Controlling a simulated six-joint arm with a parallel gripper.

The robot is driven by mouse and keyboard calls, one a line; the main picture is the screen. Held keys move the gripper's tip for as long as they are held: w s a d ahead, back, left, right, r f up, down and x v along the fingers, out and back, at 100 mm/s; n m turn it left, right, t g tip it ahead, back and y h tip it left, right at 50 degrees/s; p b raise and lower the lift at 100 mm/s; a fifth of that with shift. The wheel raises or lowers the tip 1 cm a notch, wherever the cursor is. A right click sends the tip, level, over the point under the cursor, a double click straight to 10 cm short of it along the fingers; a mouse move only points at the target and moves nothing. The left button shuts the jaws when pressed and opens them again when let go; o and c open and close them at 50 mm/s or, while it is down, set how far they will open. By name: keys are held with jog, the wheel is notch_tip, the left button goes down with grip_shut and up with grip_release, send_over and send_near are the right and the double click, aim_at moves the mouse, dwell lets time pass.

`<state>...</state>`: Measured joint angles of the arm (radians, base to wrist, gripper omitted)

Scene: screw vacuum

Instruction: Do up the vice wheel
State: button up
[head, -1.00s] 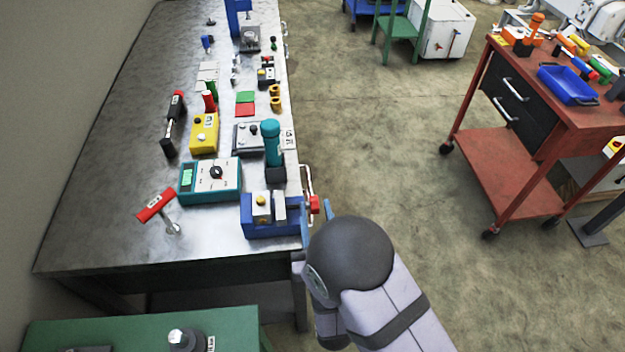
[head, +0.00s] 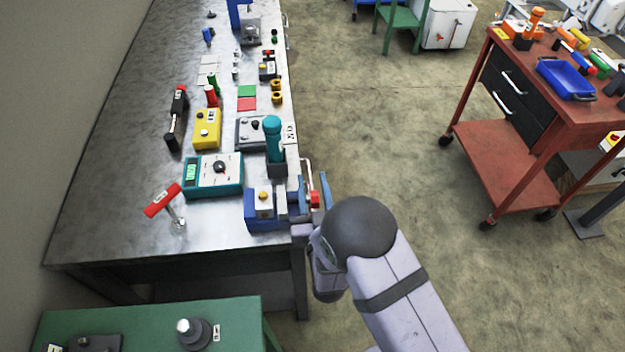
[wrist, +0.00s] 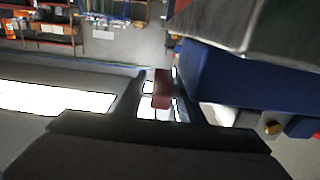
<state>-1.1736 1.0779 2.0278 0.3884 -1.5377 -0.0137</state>
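The vice (head: 266,222) sits at the near right edge of the workbench, with a blue base and grey jaws. A red part (head: 315,198), which seems to belong to the vice wheel, shows at the bench edge beside the vice. In the wrist view the red part (wrist: 162,88) lies between the fingertips (wrist: 160,76), with light gaps on both sides. The gripper looks open around it. The rest of the wheel is hard to make out.
A teal screwdriver (head: 272,140) stands upright in a holder behind the vice. A teal multimeter (head: 214,176) and a red-handled tool (head: 163,200) lie to the left. The floor right of the bench is clear up to the red cart (head: 510,170).

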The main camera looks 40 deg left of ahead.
jog(key=shift+w+a, duration=0.2)
grip_shut()
jog(key=shift+f, duration=0.1)
jog(key=shift+b, duration=1.2)
jog(key=shift+s+d+r+t+y+b, duration=0.1)
jog(key=shift+r+t+y+b, duration=0.25)
jog(key=shift+t+y+b, duration=0.25)
